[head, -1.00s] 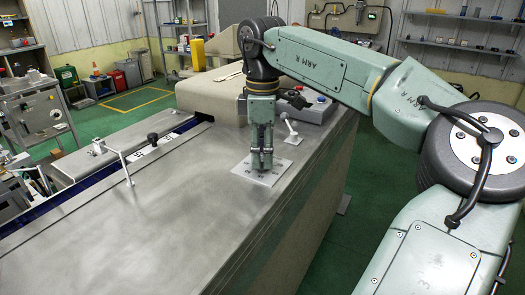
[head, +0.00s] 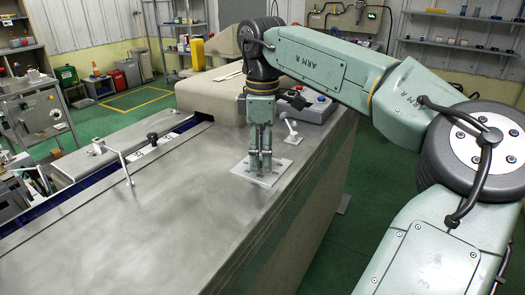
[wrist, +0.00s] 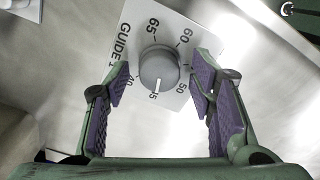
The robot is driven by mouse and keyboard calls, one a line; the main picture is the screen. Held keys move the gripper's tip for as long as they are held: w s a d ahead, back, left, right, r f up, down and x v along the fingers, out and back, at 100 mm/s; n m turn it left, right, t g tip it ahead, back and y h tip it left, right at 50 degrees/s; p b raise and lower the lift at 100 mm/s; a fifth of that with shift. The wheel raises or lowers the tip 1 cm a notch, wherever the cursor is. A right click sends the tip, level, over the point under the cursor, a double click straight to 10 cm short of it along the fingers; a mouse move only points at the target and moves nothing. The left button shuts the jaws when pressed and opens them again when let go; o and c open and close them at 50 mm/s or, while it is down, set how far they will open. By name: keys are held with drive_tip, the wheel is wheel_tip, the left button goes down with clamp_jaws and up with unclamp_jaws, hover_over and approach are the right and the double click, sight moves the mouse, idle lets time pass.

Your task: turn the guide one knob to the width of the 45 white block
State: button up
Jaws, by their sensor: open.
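The guide one knob (wrist: 158,68) is a round grey dial on a white plate (wrist: 184,97) lettered GUIDE 1. Its white mark points at the 45, between the 40 and the 50. My gripper (wrist: 162,74) is open, with its purple-padded fingers on either side of the knob and a visible gap on both sides. In the head view my gripper (head: 261,168) points straight down over the plate (head: 268,179) on the machine top, and the knob is hidden behind the fingers. I cannot make out a 45 white block in either view.
A small lever on a white plate (head: 293,139) stands just behind my gripper. A control box (head: 306,106) with buttons and a beige cover (head: 212,95) are farther back. A bent rod (head: 125,165) stands to the left. The near metal top (head: 130,235) is bare.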

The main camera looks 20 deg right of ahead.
wheel_tip(320, 180, up, 7)
drive_tip(key=shift+f, duration=0.1)
drive_tip(key=shift+r, duration=0.35)
idle(0.5)
